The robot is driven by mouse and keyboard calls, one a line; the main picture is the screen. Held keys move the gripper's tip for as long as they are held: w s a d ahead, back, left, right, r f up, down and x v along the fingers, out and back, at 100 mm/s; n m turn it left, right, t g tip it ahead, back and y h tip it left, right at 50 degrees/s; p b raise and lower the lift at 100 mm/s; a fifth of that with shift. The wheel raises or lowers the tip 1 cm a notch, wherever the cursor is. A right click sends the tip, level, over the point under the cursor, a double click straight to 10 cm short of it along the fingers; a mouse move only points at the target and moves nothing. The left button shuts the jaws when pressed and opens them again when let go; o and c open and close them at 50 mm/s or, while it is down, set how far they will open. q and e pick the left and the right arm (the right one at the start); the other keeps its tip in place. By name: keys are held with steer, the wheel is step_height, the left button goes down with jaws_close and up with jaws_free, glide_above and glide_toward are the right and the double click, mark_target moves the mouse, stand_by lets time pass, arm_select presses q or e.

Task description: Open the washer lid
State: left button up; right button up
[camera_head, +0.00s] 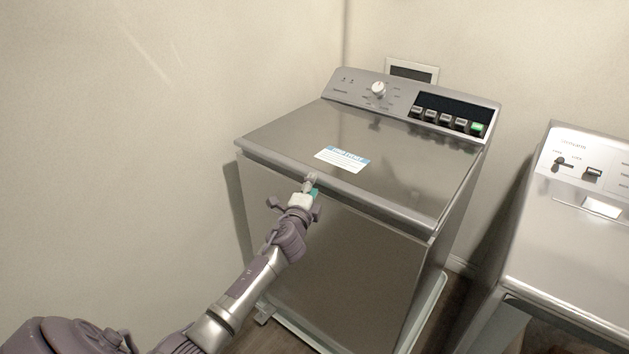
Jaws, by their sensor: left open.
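The washer (330,245) is a grey metal topload machine in the middle of the head view. Its lid (405,165) lies flat and closed on top, with a white and blue label near the front edge. My left gripper (311,181) is at the lid's front edge, just below the label. It is open, and nothing shows held in it. I cannot tell whether its fingertips touch the lid edge. My right gripper is not in view.
The control panel (415,103) with a knob and several buttons rises behind the lid. A second grey machine (570,245) stands at the right, with a gap between the two. A beige wall (150,120) is close on the left.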

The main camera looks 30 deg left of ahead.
arm_select(q)
steer(key=shift+x, duration=1.45)
jaws_close()
